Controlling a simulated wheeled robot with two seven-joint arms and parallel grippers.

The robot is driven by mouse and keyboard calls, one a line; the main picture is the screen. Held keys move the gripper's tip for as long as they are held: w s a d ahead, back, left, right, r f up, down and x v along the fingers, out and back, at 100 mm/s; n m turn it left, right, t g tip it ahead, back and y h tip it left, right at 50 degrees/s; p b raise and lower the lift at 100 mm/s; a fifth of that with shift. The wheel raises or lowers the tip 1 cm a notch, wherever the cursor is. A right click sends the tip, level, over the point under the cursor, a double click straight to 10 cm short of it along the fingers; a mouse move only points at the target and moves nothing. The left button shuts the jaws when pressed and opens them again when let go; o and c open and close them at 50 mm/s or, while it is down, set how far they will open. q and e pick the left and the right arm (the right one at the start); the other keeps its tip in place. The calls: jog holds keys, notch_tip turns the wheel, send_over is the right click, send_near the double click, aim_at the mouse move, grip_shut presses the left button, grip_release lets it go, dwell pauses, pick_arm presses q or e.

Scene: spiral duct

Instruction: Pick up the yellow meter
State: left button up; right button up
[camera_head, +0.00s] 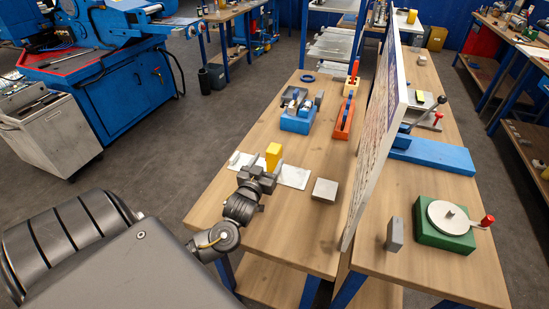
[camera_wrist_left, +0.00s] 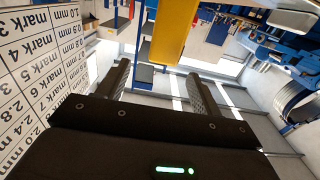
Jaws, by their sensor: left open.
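The yellow meter (camera_head: 273,153) is a small upright yellow block above a white sheet (camera_head: 293,176) on the left wooden table. I cannot tell whether its base touches the sheet, because my gripper hides its lower part. My left gripper (camera_head: 264,167) is in front of it, with its fingers apart and nothing between them that I can make out. In the left wrist view the yellow meter (camera_wrist_left: 172,30) shows beyond the fingertips, cut off by the top edge, toward the right finger. My right gripper is in neither view.
A grey block (camera_head: 325,190) lies right of the sheet. A blue fixture (camera_head: 297,120) and an orange holder (camera_head: 344,119) stand farther back. An upright panel (camera_head: 378,135) walls off the table's right side. The table's near part is clear.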

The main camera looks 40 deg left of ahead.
aim_at(271, 155)
pick_arm(q)
jog(key=shift+x, duration=1.2)
jog(key=shift+f, duration=0.15)
jog(key=shift+w+a+p, duration=0.1)
jog(key=shift+w+p, duration=0.05)
jog(key=shift+p, duration=0.2)
jog(key=x, duration=0.1)
jog(key=p+x, duration=0.1)
jog(key=x, duration=0.1)
jog(key=f+p+x, duration=0.1)
jog(key=x, duration=0.1)
jog(key=shift+a, duration=0.15)
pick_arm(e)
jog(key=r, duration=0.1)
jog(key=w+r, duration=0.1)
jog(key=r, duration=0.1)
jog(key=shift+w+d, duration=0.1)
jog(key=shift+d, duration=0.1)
pick_arm(q)
jog(key=shift+c, duration=0.2)
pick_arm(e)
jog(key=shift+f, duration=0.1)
pick_arm(q)
jog(key=shift+r, duration=0.1)
jog(key=c, duration=1.3)
jog(key=shift+o, duration=0.2)
jog(key=shift+r, duration=0.15)
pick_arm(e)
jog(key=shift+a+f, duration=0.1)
